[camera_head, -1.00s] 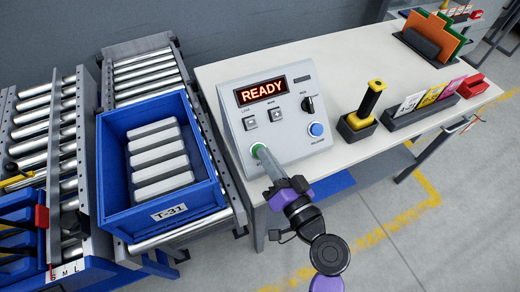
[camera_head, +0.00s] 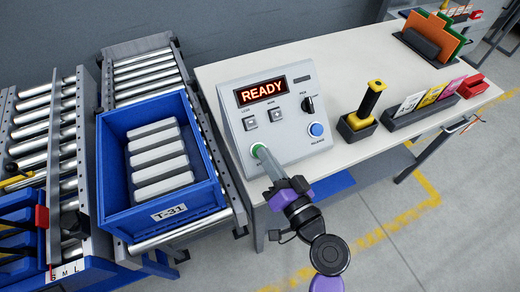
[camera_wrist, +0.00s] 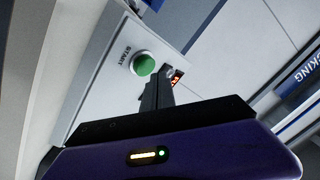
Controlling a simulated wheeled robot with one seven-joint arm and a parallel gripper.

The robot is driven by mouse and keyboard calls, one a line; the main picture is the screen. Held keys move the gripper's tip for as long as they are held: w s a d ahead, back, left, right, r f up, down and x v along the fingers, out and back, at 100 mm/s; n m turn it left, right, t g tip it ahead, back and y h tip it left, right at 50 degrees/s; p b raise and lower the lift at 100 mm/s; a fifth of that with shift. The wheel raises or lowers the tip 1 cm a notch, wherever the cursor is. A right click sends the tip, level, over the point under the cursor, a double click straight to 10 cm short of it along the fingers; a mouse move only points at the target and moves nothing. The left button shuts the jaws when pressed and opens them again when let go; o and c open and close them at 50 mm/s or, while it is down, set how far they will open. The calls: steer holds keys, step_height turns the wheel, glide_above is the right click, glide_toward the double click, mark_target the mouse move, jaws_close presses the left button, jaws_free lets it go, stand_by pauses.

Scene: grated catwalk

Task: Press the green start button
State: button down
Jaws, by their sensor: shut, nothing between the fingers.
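The grey control box (camera_head: 232,105) stands on the bench with its lit display (camera_head: 261,90) reading READY. The green start button (camera_wrist: 144,64) shows in the wrist view, round and domed, beside the word START. In the head view only a bit of green shows at the box's lower left, mostly hidden by my gripper (camera_head: 261,153). My gripper is shut and empty, with its dark fingers (camera_wrist: 157,88) pointing at the box face close to the button. I cannot tell whether the fingertips touch the button.
A blue release button (camera_head: 316,129), a black knob (camera_head: 308,104) and two square buttons share the box face. A blue tote (camera_head: 112,190) with grey bars sits on rollers at the left. A yellow-black handle (camera_head: 371,98) stands in a holder at the right.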

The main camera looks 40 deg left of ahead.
steer(key=shift+a+f+b, duration=0.1)
steer(key=shift+f+b, duration=0.1)
steer(key=shift+b, duration=0.1)
steer(key=shift+w+a+f+b, duration=0.15)
steer(key=shift+b, duration=0.2)
steer(key=shift+w+a+f+b, duration=0.2)
steer(key=shift+a+f+b, duration=0.35)
steer(key=shift+b, duration=0.3)
stand_by(1.3)
stand_by(0.4)
steer(key=shift+s+d+r+p, duration=0.35)
steer(key=shift+d+r+p, duration=0.25)
steer(key=shift+d+r, duration=0.25)
steer(key=shift+s+d+r+p, duration=0.25)
steer(key=shift+d+r+p, duration=0.15)
steer(key=shift+d+r, duration=0.2)
steer(key=shift+s+d+r+p, duration=0.2)
steer(key=shift+d+r+p, duration=0.25)
steer(key=shift+r, duration=0.15)
steer(key=shift+s+d+r+p, duration=0.25)
steer(key=shift+d+r+p, duration=0.1)
steer(key=shift+d+r, duration=0.25)
